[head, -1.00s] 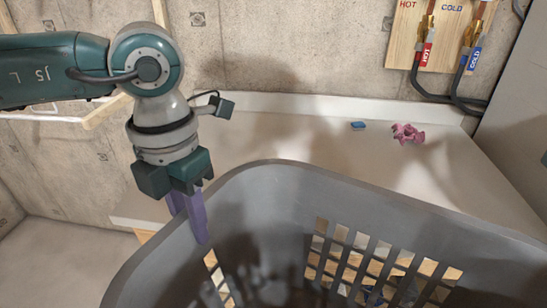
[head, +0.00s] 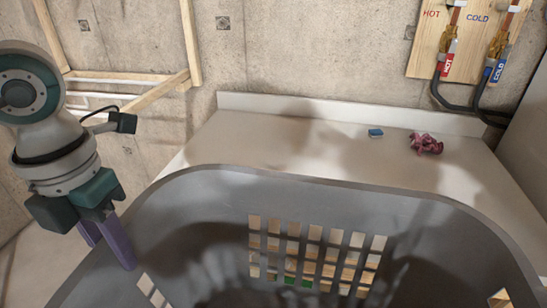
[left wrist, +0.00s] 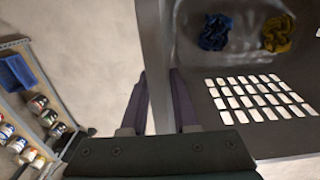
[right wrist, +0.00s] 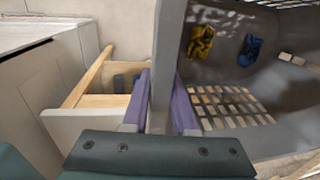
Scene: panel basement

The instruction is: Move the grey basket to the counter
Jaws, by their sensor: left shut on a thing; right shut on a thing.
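The grey basket (head: 215,190) fills the lower part of the head view, in front of the counter (head: 300,140); its far rim overlaps the counter's front in the picture. My left gripper (head: 112,245) is shut on the basket's left rim, one finger inside and one outside. The left wrist view shows that rim (left wrist: 155,60) between the fingers (left wrist: 160,105). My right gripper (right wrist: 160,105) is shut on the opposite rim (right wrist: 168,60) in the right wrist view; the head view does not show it. A blue cloth (left wrist: 215,32) and a yellow cloth (left wrist: 278,33) lie in the basket.
A small blue block (head: 375,133) and a pink crumpled thing (head: 426,144) lie at the counter's back right. The counter's left and middle are clear. A shelf with jars (left wrist: 35,125) stands left in the left wrist view. An open drawer (right wrist: 105,100) shows in the right wrist view.

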